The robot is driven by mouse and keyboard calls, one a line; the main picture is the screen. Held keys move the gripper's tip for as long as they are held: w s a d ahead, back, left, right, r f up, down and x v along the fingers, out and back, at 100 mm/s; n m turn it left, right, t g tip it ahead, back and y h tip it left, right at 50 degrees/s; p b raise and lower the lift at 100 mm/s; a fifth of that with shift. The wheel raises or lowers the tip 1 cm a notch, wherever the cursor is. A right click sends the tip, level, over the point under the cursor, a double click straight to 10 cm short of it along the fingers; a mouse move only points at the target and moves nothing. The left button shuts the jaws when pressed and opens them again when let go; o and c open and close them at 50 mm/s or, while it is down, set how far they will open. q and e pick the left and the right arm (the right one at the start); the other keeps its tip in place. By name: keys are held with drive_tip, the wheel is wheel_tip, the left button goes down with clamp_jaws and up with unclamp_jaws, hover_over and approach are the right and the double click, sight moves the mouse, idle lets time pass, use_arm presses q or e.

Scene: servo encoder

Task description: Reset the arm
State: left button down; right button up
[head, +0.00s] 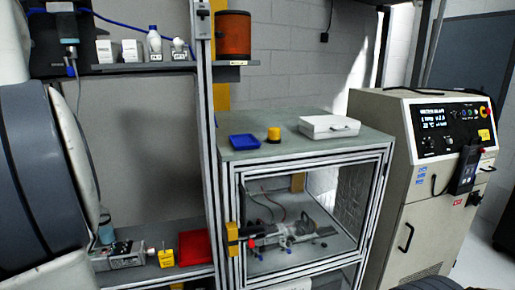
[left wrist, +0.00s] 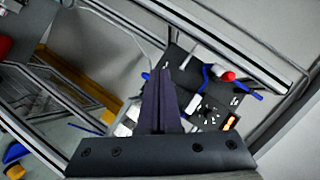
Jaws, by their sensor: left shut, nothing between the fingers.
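My left gripper (left wrist: 162,75) shows in the left wrist view, its dark fingers together with nothing between them. It points toward a dark panel (left wrist: 205,105) with a red-capped item, a blue cable and small parts, seen beyond the fingers. In the head view a large part of my left arm fills the left edge, and its gripper is out of the picture. My right gripper is in neither view.
A clear-walled metal-frame cabinet (head: 228,190) holds a mechanical device (head: 290,232). On top are a blue tray (head: 244,141), a yellow cylinder (head: 273,134) and a white case (head: 328,127). A control unit (head: 405,180) stands right. A red tray (head: 196,247) lies on the lower left shelf.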

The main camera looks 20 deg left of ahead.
use_arm(q)
drive_tip(key=w+d+f+m+t+h, duration=0.25)
drive_tip(key=w+d+f+h, duration=0.35)
drive_tip(key=w+d+f, duration=0.85)
drive_tip(key=w+d+f+m+g+h, duration=0.1)
drive_tip(key=w+d+f+h, duration=0.2)
drive_tip(key=d+f, duration=0.45)
drive_tip(key=w+d+f+m+h, duration=0.1)
drive_tip(key=w+d+f+h, duration=0.3)
drive_tip(key=d, duration=0.7)
drive_tip(key=s+d+f+m+g+h, duration=0.1)
drive_tip(key=s+d+f+g, duration=0.1)
drive_tip(key=s+d+f, duration=0.35)
drive_tip(key=s+d+f+m+g, duration=0.1)
drive_tip(key=s+d+f, duration=0.1)
drive_tip(key=d+f, duration=0.55)
drive_tip(key=s+d+f+m+g, duration=0.1)
drive_tip(key=s+d+f, duration=0.3)
drive_tip(key=s, duration=0.5)
drive_tip(key=s+d+f+m+g, duration=0.1)
drive_tip(key=s+d+f+g, duration=0.2)
drive_tip(key=s+f, duration=0.3)
drive_tip(key=s+d, duration=0.1)
drive_tip(key=s, duration=0.2)
drive_tip(key=shift+d, duration=0.15)
drive_tip(key=shift+g, duration=0.25)
